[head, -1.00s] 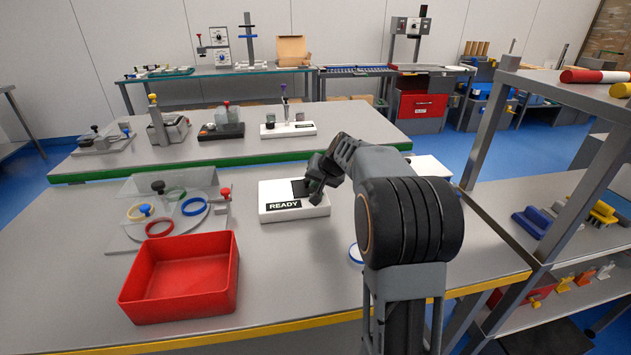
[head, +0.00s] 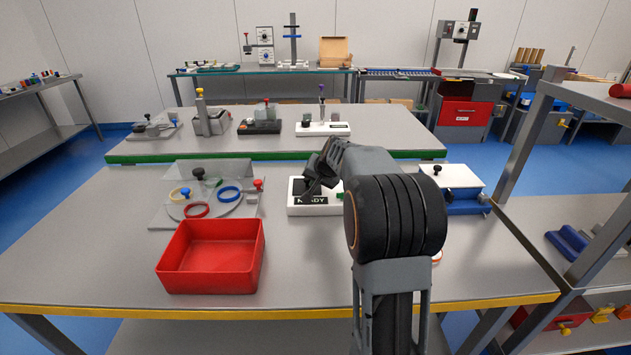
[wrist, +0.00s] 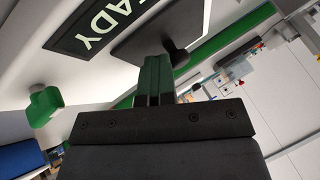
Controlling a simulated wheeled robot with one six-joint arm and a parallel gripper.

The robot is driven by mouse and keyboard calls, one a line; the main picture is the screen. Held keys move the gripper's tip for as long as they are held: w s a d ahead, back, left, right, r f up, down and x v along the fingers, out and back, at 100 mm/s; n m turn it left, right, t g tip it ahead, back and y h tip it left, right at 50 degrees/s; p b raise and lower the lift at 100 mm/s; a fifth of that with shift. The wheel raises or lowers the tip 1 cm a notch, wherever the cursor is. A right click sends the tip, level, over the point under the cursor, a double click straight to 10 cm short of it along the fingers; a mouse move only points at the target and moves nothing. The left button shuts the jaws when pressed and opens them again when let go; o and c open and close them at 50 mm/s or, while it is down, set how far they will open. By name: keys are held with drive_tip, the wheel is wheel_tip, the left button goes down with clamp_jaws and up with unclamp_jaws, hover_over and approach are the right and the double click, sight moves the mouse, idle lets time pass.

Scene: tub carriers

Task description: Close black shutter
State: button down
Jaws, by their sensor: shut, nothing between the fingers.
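The white fixture box (head: 320,210) with a READY label stands on the near table in the head view. In the wrist view its black shutter (wrist: 145,28) is a flat dark plate beside the label (wrist: 95,27), with a dark knob (wrist: 180,56) standing on it. My gripper (wrist: 153,82) is shut and empty, its fingertips close to the plate and knob; I cannot tell whether they touch. In the head view my gripper (head: 312,186) is over the box, hiding most of the shutter and part of the label. How far the shutter is open is unclear.
A green knob (wrist: 45,105) protrudes from the box near the label. A red bin (head: 210,280) and a clear-covered ring fixture (head: 160,214) stand to the left. A white-topped blue fixture (head: 455,177) stands to the right.

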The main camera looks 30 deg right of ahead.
drive_tip(key=s+d+b, duration=0.2)
drive_tip(key=s, duration=0.1)
drive_tip(key=shift+d+f, duration=0.4)
drive_tip(key=p+v, duration=0.1)
drive_tip(key=v, duration=0.9)
drive_tip(key=s+a+f+n+g+p, duration=0.1)
drive_tip(key=s+a+f+g+p, duration=0.25)
drive_tip(key=s, duration=0.35)
drive_tip(key=s+a+r+n+p, duration=0.2)
drive_tip(key=s+a+n+p, duration=0.1)
drive_tip(key=s+a, duration=0.3)
drive_tip(key=s+a+r+n+p, duration=0.3)
drive_tip(key=s+a+p, duration=0.3)
drive_tip(key=a, duration=0.4)
drive_tip(key=shift+s+n+h, duration=0.3)
drive_tip(key=shift+s+n, duration=0.3)
drive_tip(key=shift+s, duration=0.15)
drive_tip(key=shift+g, duration=0.25)
